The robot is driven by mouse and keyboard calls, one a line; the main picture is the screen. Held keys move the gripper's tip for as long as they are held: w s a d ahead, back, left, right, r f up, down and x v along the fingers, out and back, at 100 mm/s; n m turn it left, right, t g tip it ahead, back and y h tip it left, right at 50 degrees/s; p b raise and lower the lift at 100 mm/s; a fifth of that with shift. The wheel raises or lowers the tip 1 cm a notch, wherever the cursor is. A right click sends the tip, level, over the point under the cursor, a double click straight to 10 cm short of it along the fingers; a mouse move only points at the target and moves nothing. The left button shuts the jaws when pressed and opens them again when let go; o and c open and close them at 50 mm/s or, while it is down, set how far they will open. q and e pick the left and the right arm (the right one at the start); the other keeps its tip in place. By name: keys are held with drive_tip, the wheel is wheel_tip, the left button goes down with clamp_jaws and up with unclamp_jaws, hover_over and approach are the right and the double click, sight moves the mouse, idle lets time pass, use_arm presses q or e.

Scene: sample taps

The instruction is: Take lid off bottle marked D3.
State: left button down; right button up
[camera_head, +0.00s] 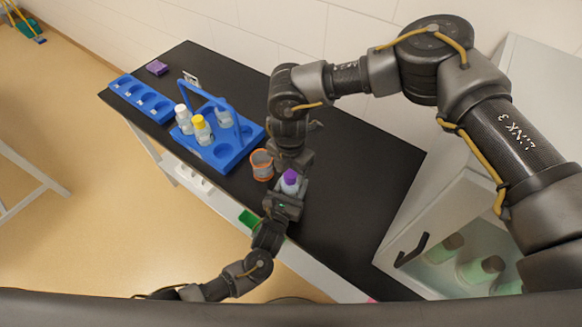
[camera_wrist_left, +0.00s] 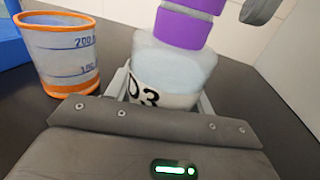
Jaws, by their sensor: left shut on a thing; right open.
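The bottle marked D3 (camera_wrist_left: 172,68) is translucent with a white label, and "03" or "D3" is readable in the left wrist view. In the head view the bottle (camera_head: 288,187) stands upright near the table's front edge. Its purple lid (camera_head: 290,176) is on its neck, and the lid also shows in the left wrist view (camera_wrist_left: 185,25). My left gripper (camera_head: 286,196) is shut on the bottle's body from the front. My right gripper (camera_head: 297,163) is open, just above and behind the lid. A dark part of it shows beside the lid at the left wrist view's upper right.
An orange-rimmed beaker (camera_head: 262,165) stands close left of the bottle. A blue carrier (camera_head: 222,152) holds several bottles, one yellow-capped. A blue tray (camera_head: 143,98) and purple sponge (camera_head: 157,68) lie farther left. A white cabinet (camera_head: 440,215) stands at right. Black table (camera_head: 355,160) is clear between.

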drive_tip(key=c, duration=1)
drive_tip(key=n, duration=0.5)
drive_tip(key=shift+n, duration=0.3)
drive_tip(key=shift+c, duration=0.2)
drive_tip(key=n, duration=0.4)
drive_tip(key=shift+r, duration=0.2)
drive_tip(key=shift+r, duration=0.9)
drive_tip(key=shift+r, duration=0.1)
